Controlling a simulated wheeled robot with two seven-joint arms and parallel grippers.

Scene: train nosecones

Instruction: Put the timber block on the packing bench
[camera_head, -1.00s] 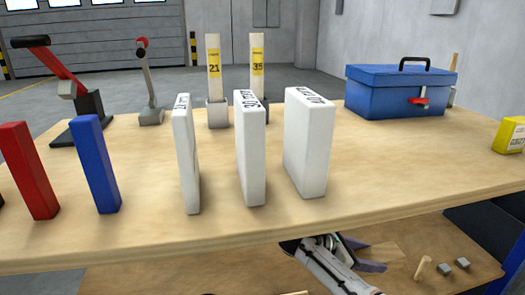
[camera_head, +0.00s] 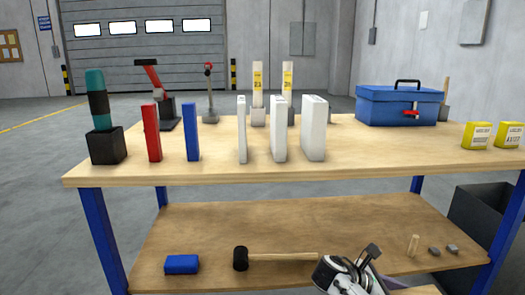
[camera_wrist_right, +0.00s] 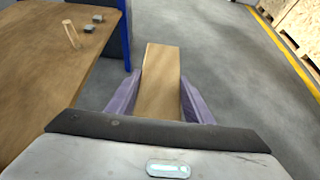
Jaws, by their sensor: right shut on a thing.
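The timber block (camera_wrist_right: 161,80) is a long, pale wooden piece in the right wrist view. My right gripper (camera_wrist_right: 160,105) is shut on it, with a purple finger on each side, and holds it over the grey floor beside a wooden shelf. In the head view my right arm shows at the bottom, in front of the bench's lower shelf; the block is mostly out of that view. The bench (camera_head: 400,158), which I take to be the packing bench, has a wooden top and blue legs. My left gripper is not in view.
White slabs (camera_head: 314,128), a blue block (camera_head: 192,132), a red block (camera_head: 151,133), a blue toolbox (camera_head: 395,108) and yellow boxes (camera_head: 476,137) stand on the top. A mallet (camera_head: 241,258) lies on the lower shelf. The top's right-centre front is clear.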

